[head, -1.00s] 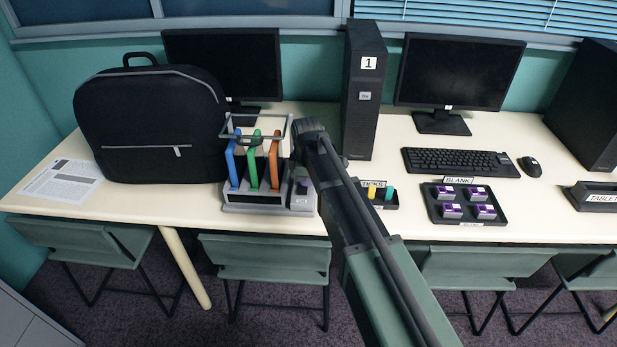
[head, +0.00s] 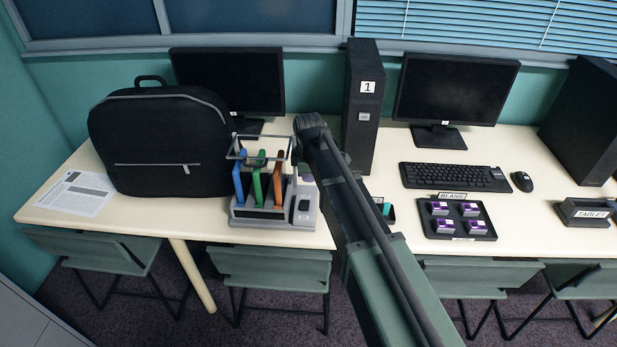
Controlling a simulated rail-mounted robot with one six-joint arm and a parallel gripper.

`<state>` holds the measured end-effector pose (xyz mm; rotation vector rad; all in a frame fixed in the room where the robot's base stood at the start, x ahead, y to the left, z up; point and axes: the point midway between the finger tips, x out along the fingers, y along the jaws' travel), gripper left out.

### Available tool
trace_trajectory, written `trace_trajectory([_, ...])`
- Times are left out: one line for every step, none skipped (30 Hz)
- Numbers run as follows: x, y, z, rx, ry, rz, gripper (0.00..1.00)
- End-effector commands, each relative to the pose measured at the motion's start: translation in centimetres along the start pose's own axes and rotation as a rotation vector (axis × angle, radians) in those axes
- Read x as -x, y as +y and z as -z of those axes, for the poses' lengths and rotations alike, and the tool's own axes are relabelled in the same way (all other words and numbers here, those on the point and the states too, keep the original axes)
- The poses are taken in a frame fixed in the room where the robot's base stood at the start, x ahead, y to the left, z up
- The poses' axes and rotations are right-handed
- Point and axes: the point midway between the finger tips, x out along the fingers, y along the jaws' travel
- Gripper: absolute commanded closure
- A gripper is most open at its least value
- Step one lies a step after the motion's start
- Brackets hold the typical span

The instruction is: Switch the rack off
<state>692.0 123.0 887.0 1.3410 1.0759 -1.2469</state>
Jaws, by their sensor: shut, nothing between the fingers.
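The grey rack (head: 246,213) stands on the desk, left of centre in the head view. It holds upright blue (head: 239,178), green (head: 257,184) and orange (head: 278,181) slabs under a wire frame. A grey block with a dark switch (head: 304,205) sits at the rack's right end; I cannot read its setting. My gripper (head: 294,177) is shut and empty, pointing down beside the rack's right end, above the switch block. My arm hides part of this area, and I cannot tell whether the fingertips touch anything.
A black backpack (head: 160,140) stands left of the rack. A computer tower (head: 361,110) marked 1 stands behind my arm to the right. A tray (head: 435,222) of purple-and-white blocks, a keyboard (head: 453,177) and a mouse (head: 521,181) lie further right. Folding chairs line the desk's front.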

Motion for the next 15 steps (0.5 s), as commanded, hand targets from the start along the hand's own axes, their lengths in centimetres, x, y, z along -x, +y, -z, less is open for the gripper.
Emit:
trace_trajectory([2.6,0.5,0.0,0.000,0.000,0.000,1.00])
trace_trajectory([3.4,0.7,0.0,0.000,0.000,0.000,1.00])
trace_trajectory([4.2,0.9,0.0,0.000,0.000,0.000,1.00])
trace_trajectory([4.7,1.0,0.0,0.000,0.000,0.000,1.00])
trace_trajectory([5.2,1.1,0.0,-0.001,0.000,0.000,1.00])
trace_trajectory([5.7,1.3,0.0,0.000,0.000,0.000,1.00])
trace_trajectory([5.9,1.4,0.0,-0.001,0.000,0.000,1.00])
trace_trajectory([6.1,1.4,0.0,0.000,0.000,0.000,1.00])
trace_trajectory([6.2,1.5,0.0,0.000,0.000,0.000,1.00])
trace_trajectory([6.2,1.5,0.0,0.000,0.000,0.000,1.00])
trace_trajectory([6.2,1.5,0.0,0.000,0.000,0.000,1.00])
trace_trajectory([6.2,1.5,0.0,0.000,0.000,0.000,1.00])
trace_trajectory([6.1,1.5,0.0,0.000,0.000,0.000,1.00])
trace_trajectory([6.0,1.5,0.0,0.000,0.000,0.000,1.00])
trace_trajectory([6.0,1.5,0.0,0.000,0.000,0.000,1.00])
